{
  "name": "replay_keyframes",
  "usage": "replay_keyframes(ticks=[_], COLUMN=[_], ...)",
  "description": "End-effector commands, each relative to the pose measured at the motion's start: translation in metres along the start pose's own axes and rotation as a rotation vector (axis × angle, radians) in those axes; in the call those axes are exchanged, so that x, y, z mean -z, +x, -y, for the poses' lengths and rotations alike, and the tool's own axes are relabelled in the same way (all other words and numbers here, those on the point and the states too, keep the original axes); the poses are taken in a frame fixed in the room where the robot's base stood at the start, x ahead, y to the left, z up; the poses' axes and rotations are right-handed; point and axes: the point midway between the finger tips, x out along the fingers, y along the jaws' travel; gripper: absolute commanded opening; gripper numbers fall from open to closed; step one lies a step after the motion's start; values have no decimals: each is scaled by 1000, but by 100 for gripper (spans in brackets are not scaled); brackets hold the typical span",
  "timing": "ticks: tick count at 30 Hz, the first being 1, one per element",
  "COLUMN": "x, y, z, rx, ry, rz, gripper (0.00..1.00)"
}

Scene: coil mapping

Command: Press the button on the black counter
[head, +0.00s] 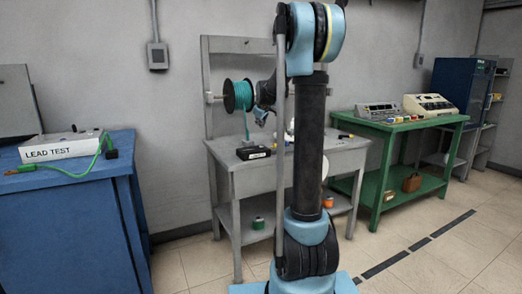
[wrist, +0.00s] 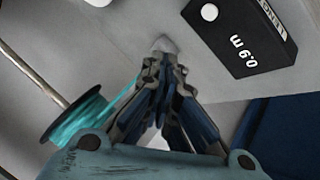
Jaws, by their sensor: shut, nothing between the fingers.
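The black counter (head: 253,153) sits on the grey workbench near its front left. In the wrist view the counter (wrist: 245,38) is at the upper right, reading "0.9 m" beside a partly cut-off label. Its round white button (wrist: 209,12) shows near the top edge. My gripper (wrist: 163,63) is shut, with its fingertips left of and below the counter in that view, apart from it. In the head view my gripper (head: 261,117) is small and partly hidden by my arm, above the bench close to the counter.
A spool of teal wire (head: 238,96) hangs on a rod above the bench (head: 232,161), its wire running down towards the counter. It also shows in the wrist view (wrist: 80,120), left of my gripper. A blue cabinet (head: 70,215) stands left, a green table (head: 402,125) right.

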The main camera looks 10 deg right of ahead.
Motion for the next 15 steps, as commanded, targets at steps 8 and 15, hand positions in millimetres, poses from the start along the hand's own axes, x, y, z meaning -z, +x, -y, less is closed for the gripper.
replay_keyframes(ticks=[8, 15], x=[6, 5], y=[8, 8], z=[-5, -5], rx=[-8, -8], ry=[-14, -13], rz=[-8, -8], gripper=[0, 0])
